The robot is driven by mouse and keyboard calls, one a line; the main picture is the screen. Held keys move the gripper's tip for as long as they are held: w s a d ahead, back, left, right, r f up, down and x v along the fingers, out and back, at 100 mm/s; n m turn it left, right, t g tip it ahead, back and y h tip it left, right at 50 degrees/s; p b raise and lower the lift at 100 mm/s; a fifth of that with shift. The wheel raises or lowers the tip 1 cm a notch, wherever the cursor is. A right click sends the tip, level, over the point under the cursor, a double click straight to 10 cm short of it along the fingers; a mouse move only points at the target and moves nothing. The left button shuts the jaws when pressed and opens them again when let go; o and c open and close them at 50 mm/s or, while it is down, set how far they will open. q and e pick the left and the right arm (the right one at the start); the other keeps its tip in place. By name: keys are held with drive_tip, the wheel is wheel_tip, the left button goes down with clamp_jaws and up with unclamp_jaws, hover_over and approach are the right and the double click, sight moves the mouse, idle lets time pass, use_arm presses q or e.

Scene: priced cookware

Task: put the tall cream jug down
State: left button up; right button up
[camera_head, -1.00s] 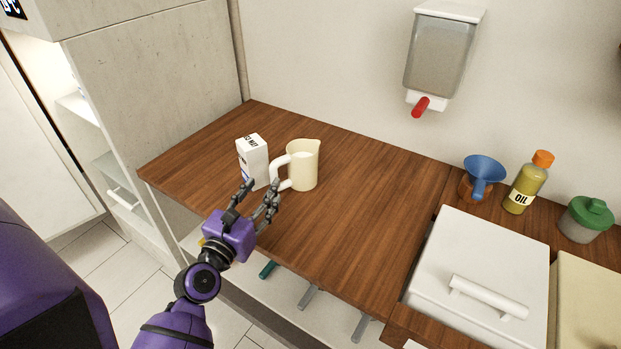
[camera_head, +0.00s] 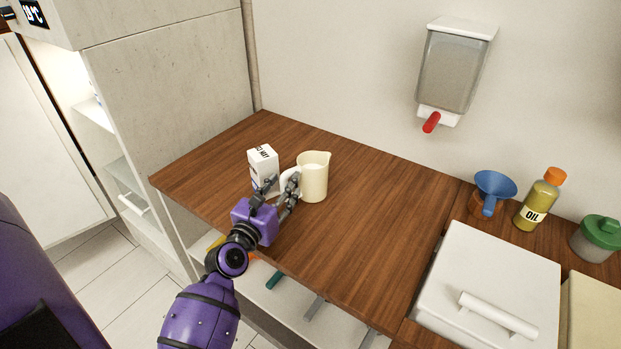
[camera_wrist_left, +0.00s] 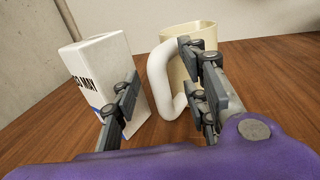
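The tall cream jug (camera_head: 315,178) stands upright on the brown wooden counter (camera_head: 350,230), its white handle towards the left. The jug also shows in the left wrist view (camera_wrist_left: 192,58), with its handle (camera_wrist_left: 160,76) facing my fingers. My left gripper (camera_head: 280,184) is at the handle side of the jug, with its fingers spread. In the wrist view the handle lies between the two finger sides, close to the right-hand fingers; whether they touch is unclear. My right gripper is not in view.
A white carton (camera_head: 263,165) stands just left of the jug, close to my left finger. A lidded white box (camera_head: 500,275), blue funnel (camera_head: 494,186), oil bottle (camera_head: 538,200) and green-lidded jar (camera_head: 596,238) are at right. A dispenser (camera_head: 452,70) hangs on the wall. Counter right of the jug is clear.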

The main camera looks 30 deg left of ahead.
use_arm(q)
clamp_jaws()
drive_tip(key=shift+r, duration=0.15)
idle(0.4)
